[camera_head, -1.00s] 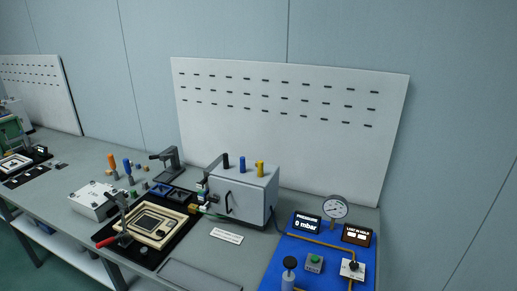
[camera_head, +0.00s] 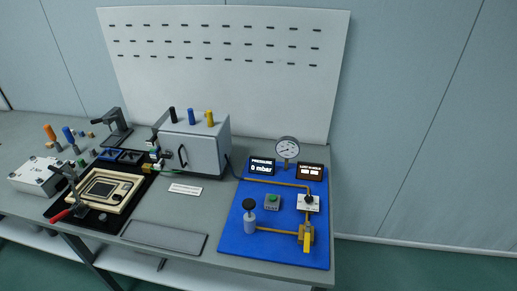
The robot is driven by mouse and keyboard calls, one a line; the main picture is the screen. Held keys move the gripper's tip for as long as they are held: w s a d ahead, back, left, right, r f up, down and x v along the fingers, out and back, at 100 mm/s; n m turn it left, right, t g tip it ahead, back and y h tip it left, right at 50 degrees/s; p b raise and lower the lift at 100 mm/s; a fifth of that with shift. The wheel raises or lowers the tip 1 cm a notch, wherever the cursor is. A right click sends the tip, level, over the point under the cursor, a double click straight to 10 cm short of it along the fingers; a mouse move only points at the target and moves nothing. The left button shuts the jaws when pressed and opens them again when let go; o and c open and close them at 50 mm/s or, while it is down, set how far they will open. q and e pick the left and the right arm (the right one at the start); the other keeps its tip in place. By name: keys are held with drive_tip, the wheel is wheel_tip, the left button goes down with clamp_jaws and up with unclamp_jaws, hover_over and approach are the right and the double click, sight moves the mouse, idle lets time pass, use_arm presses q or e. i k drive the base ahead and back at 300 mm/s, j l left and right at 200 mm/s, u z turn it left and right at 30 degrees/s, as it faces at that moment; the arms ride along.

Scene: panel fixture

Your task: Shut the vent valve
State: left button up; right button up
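The blue panel (camera_head: 280,247) lies on the right end of the bench. A valve with a yellow lever (camera_head: 306,242) sits near its front right on the brass pipe (camera_head: 275,230); the lever points toward the front edge. A white plate with a black knob (camera_head: 309,200) is behind it. A grey cylinder with a black round knob (camera_head: 250,222) stands at the panel's left. I see no readable label naming the vent valve. A green button box (camera_head: 272,202) is in the middle. A pressure display (camera_head: 262,167) reads 0 mbar. Neither of my grippers is in view.
A dial gauge (camera_head: 287,149) and a second small display (camera_head: 310,171) stand at the panel's back. A grey box (camera_head: 194,150) with coloured knobs is to the left. A beige frame fixture (camera_head: 104,190) with a red-handled clamp is further left. Space before the bench looks clear.

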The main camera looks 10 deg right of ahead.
sight(307, 234)
drive_tip(key=k+z, duration=0.35)
drive_tip(key=k+l+z, duration=0.15)
drive_tip(key=z, duration=0.25)
